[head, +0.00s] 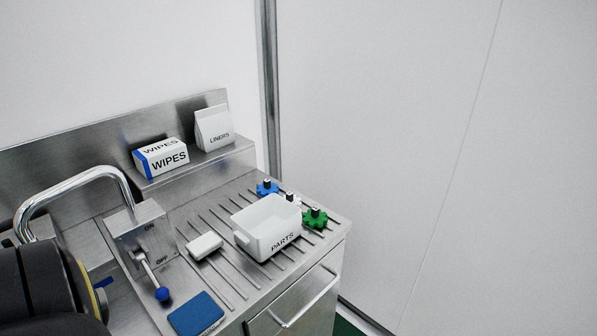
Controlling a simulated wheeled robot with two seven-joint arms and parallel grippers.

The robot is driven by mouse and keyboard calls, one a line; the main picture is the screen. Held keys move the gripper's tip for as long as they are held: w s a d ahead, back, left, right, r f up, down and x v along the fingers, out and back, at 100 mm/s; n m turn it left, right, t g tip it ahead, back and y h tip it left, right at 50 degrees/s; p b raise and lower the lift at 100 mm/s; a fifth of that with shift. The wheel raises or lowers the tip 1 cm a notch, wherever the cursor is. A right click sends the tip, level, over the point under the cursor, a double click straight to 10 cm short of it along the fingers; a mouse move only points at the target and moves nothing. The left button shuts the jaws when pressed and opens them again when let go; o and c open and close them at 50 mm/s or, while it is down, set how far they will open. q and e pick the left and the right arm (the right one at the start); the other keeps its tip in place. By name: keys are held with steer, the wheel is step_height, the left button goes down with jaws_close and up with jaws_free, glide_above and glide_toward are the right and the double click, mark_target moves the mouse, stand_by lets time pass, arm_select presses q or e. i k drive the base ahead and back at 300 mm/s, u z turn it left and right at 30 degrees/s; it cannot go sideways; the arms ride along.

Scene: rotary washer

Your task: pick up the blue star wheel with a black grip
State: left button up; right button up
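The blue star wheel (267,189) lies on the ribbed steel drainboard, behind the white PARTS bin. A small black grip stands up from its centre. The bin's back rim is close in front of it, and I cannot tell whether they touch. Neither my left gripper nor my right gripper shows in the head view.
A white wheel (291,197), partly hidden, and a green star wheel (315,218) stand beside the PARTS bin (283,243). A white block (204,245), blue sponge (196,314), blue-knobbed lever (162,294) and faucet (72,178) are leftward. WIPES (160,157) and LINERS (214,128) packs sit above.

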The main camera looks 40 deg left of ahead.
mark_target(267, 188)
steer(key=i, duration=1.65)
steer(key=u, duration=3.4)
